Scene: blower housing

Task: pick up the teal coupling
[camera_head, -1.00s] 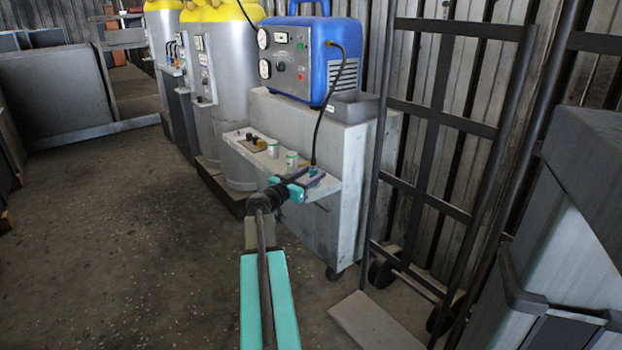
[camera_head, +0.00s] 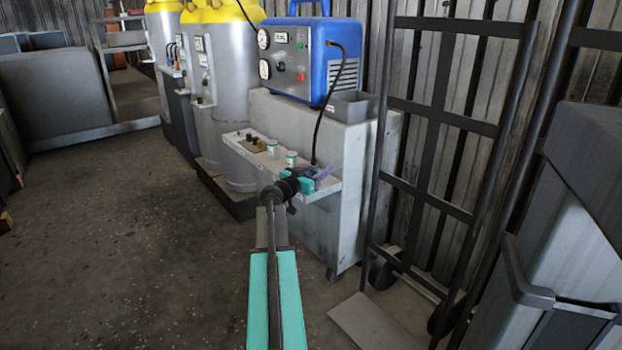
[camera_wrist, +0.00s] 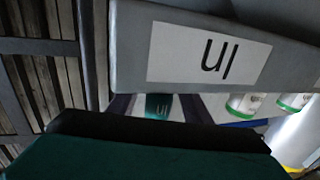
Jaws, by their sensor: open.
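The teal coupling (camera_wrist: 158,105) shows in the wrist view as a small ribbed piece between my two dark purple fingers, its lower part cut off by my gripper's body. My gripper (camera_head: 322,175) is open at the right end of the narrow shelf (camera_head: 325,189) on the front of the grey cabinet. It also shows in the wrist view (camera_wrist: 154,103), with one finger on each side of the coupling. I cannot tell whether either finger touches it. In the head view my wrist and gripper largely hide the coupling.
White-and-green jars (camera_head: 291,158) stand on the shelf just left of my gripper. A black cable (camera_head: 318,130) hangs from the blue machine (camera_head: 310,62). A labelled grey bin (camera_head: 347,105) sits above the shelf. A hand truck (camera_head: 430,115) stands right; floor left is open.

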